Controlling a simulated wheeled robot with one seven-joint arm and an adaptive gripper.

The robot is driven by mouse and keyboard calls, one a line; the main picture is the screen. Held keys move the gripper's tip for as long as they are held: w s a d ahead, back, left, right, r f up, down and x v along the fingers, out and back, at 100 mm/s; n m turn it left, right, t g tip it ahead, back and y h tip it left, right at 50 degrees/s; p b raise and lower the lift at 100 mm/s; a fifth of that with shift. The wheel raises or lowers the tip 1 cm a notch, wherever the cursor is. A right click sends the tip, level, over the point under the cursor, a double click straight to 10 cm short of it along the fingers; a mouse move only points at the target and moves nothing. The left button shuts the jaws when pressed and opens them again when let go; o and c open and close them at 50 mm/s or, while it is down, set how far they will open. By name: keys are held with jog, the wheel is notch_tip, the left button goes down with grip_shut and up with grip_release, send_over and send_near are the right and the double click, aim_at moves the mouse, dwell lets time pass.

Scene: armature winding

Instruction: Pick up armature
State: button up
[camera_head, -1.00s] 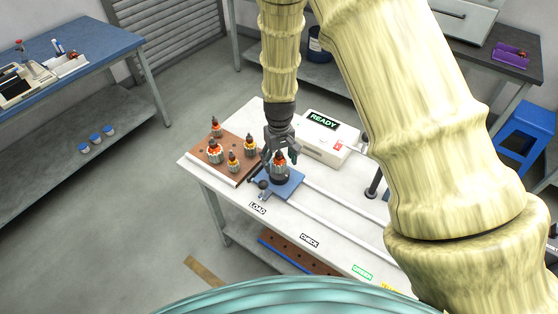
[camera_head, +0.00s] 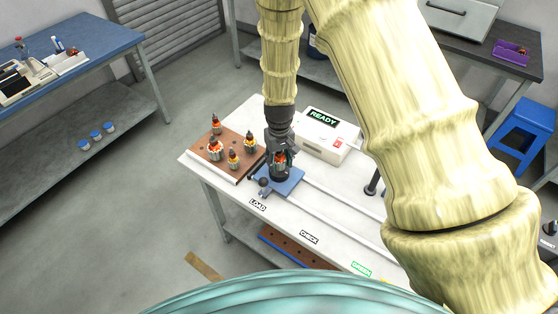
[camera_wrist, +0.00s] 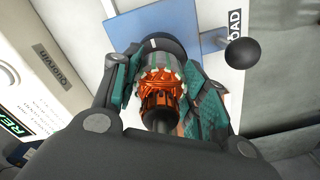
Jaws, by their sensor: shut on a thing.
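An armature (camera_wrist: 160,95) with orange-copper windings and a dark commutator end stands in a dark round holder on a blue plate (camera_head: 289,186) by the LOAD label. My gripper (camera_wrist: 168,88) is shut on it, with one teal-padded finger on each side. In the head view the armature (camera_head: 280,158) shows between the fingers of my gripper (camera_head: 279,157), still at the holder. I cannot tell whether it is clear of the holder. Several other armatures stand on a brown board (camera_head: 208,147) to the left.
A white box with a READY display (camera_head: 328,135) stands just behind and right of my gripper. A black ball knob (camera_wrist: 242,52) sticks out beside the blue plate. Pale rails (camera_head: 345,203) run to the right along the white table.

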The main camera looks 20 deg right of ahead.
aim_at(279, 154)
jog(key=shift+r, duration=0.2)
jog(key=shift+r+b, duration=0.5)
jog(key=shift+b, duration=0.05)
jog(key=shift+r+b, duration=0.55)
jog(key=shift+r, duration=0.3)
jog(key=s+a+r+b, duration=0.1)
jog(key=s+a+b, duration=0.1)
jog(key=s, duration=0.5)
jog(key=s+a+r+b, duration=0.1)
jog(key=s+a+b, duration=0.2)
jog(key=s, duration=0.4)
jog(key=shift+s+a, duration=0.35)
jog(key=shift+a, duration=0.25)
